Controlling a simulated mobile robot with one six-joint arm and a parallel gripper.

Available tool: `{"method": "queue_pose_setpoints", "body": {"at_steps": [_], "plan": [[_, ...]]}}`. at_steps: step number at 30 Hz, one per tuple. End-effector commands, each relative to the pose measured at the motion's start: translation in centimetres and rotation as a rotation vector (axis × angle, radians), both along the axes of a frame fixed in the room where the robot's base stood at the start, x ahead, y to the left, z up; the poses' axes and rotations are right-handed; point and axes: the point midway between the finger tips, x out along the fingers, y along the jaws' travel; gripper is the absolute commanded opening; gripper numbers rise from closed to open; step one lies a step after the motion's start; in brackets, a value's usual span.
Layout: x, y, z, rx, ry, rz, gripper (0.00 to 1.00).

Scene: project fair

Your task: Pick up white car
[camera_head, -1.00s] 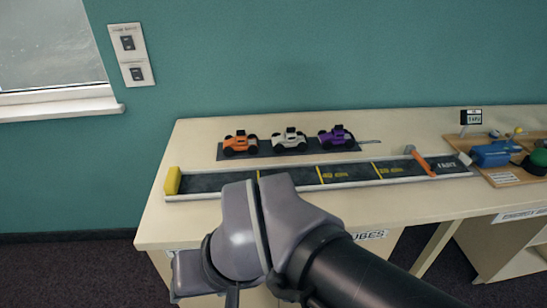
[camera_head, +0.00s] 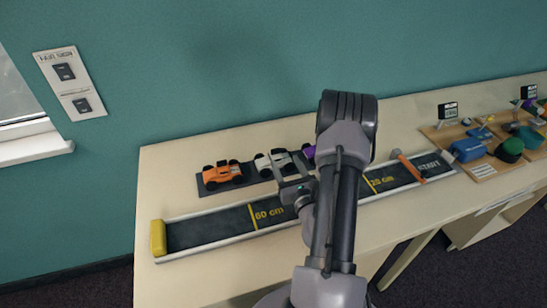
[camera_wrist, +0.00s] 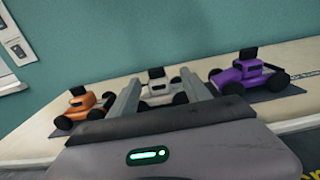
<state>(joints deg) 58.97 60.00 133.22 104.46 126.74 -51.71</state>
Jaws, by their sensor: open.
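The white car (camera_head: 271,160) stands on a dark mat between an orange car and a purple car. My gripper (camera_head: 294,187) is open and empty, in front of the white car in the head view. In the wrist view the white car (camera_wrist: 158,86) shows between the two fingers of my gripper (camera_wrist: 159,91), beyond them. The fingers hide parts of its sides. I cannot tell the exact gap between the fingertips and the car.
The orange car (camera_head: 222,173) is left of the white one. The purple car (camera_head: 309,152) is right, mostly behind my arm. A marked track (camera_head: 215,233) with a yellow end block (camera_head: 158,238) runs in front. An orange lever (camera_head: 408,165) stands at its right.

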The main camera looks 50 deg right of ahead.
Motion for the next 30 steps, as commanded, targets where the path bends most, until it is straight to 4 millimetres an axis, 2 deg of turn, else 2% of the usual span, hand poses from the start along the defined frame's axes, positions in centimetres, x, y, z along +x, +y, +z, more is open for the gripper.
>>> {"method": "queue_pose_setpoints", "body": {"at_steps": [3,10,15,18,24,30], "plan": [[2.9,-1.4,0.0,-0.002,-0.002,0.004,0.56],[5.9,-2.8,-0.1,-0.001,-0.002,0.005,0.56],[9.1,-4.0,-0.2,-0.001,-0.003,0.003,0.56],[10.0,-4.5,-0.1,0.0,-0.001,0.002,0.56],[10.0,-4.5,0.0,0.003,-0.001,0.002,0.56],[10.0,-4.5,-0.1,0.002,-0.001,0.002,0.17]]}}
